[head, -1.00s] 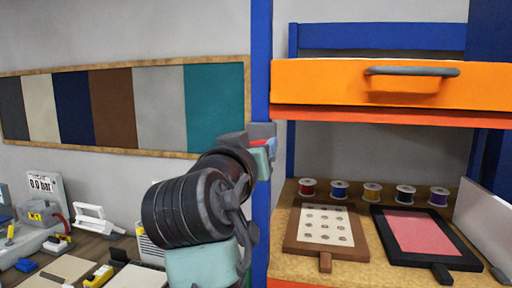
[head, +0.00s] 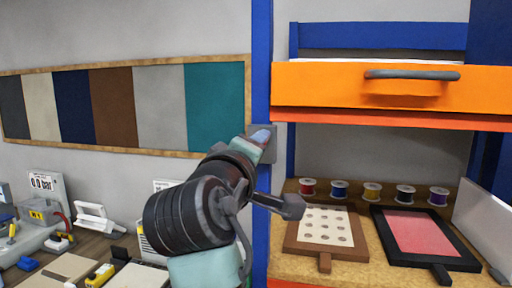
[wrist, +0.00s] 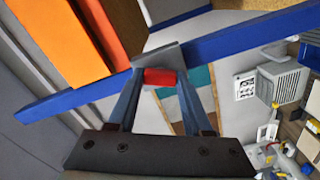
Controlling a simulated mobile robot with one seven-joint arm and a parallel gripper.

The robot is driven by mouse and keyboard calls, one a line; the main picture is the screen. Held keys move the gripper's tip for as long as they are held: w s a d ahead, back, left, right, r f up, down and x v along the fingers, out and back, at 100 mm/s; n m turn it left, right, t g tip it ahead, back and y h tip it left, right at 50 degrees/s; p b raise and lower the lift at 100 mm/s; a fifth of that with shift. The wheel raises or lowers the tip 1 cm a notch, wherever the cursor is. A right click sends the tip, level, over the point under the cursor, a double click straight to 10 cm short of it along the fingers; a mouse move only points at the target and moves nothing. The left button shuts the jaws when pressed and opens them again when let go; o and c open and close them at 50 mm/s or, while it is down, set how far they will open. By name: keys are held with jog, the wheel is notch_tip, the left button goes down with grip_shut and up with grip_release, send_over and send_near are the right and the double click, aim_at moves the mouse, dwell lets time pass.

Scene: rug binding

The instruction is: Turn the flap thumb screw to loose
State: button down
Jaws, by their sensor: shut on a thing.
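The thumb screw shows as a small red knob (wrist: 160,77) at the middle of the wrist view, in front of a grey plate (wrist: 162,56) at the blue post (wrist: 225,44). My gripper (wrist: 161,82) is shut on the red knob, one blue-grey finger on each side. In the head view, my gripper (head: 261,137) reaches the grey plate (head: 269,150) at the blue post (head: 262,60) and hides the knob. I cannot read any loose or tight mark.
An orange drawer (head: 320,85) with a grey handle sticks out right of the post. Below it, a shelf holds thread spools (head: 340,189), a brown framed board (head: 325,230) and a black-framed red board (head: 415,235). A cluttered bench (head: 85,260) lies left.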

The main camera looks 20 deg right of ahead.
jog(key=shift+n+p, duration=0.8)
jog(key=shift+n, duration=3.5)
jog(key=shift+c, duration=1.6)
grip_release()
jog(key=shift+s+a, duration=0.1)
jog(key=b+v, duration=0.6)
jog(key=v, duration=0.6)
jog(key=shift+s+a, duration=0.25)
jog(key=shift+s, duration=0.05)
